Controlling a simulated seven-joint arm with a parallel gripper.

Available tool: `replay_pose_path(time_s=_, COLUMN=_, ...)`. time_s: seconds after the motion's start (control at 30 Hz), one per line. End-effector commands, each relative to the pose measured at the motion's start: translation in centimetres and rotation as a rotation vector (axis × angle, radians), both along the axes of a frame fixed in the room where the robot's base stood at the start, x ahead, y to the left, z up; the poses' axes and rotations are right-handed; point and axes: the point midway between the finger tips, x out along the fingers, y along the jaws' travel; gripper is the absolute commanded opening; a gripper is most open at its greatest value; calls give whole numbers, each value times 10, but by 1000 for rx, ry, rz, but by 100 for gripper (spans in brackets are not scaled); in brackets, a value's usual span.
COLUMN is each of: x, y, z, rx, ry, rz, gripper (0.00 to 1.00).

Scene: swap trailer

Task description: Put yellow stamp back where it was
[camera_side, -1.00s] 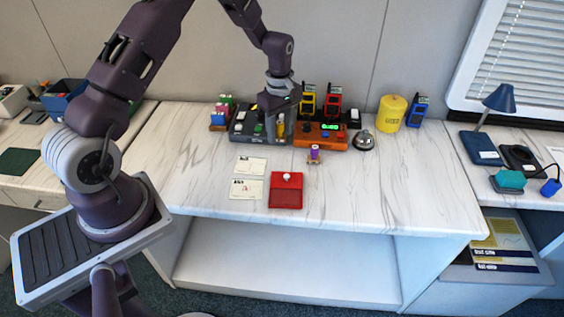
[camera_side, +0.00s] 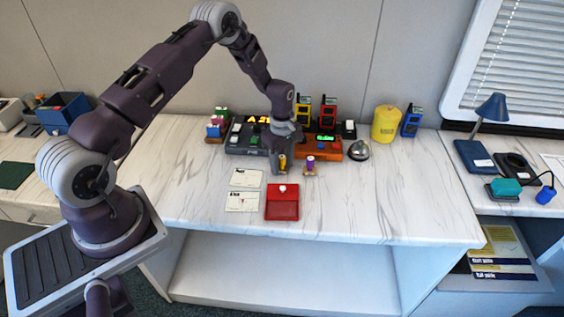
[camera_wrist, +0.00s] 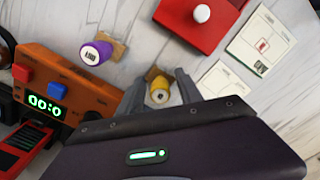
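The yellow stamp (camera_side: 282,162), a yellow handle on a brown wooden base, stands upright on the white marbled counter (camera_side: 370,205), just left of the purple stamp (camera_side: 309,162). In the wrist view, the yellow stamp (camera_wrist: 159,92) is between the two fingers of my gripper (camera_wrist: 160,76), with a gap on each side. My gripper (camera_side: 283,160) points down around the stamp and looks open. The purple stamp (camera_wrist: 95,52) also shows in the wrist view.
Two paper cards (camera_side: 243,201) and a red box with a white knob (camera_side: 282,206) lie in front. Behind are a grey device (camera_side: 237,148), an orange timer box (camera_side: 330,150) and a bell (camera_side: 358,151). The right front of the counter is clear.

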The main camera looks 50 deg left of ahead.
Motion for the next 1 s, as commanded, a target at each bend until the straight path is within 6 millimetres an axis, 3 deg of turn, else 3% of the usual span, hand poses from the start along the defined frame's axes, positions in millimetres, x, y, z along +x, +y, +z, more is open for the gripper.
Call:
replay_pose_path(time_s=0.03, x=0, y=0, z=0, rx=0, ry=0, rz=0, gripper=52)
replay_pose_path(time_s=0.1, x=0, y=0, z=0, rx=0, ry=0, rz=0, gripper=64)
replay_pose_path(time_s=0.47, x=0, y=0, z=7, rx=0, ry=-2, rz=0, gripper=64)
replay_pose_path(time_s=0.8, x=1, y=0, z=94, rx=1, ry=-4, rz=0, gripper=64)
replay_pose_path(time_s=1.0, x=0, y=0, z=121, rx=1, ry=-1, rz=-1, gripper=64)
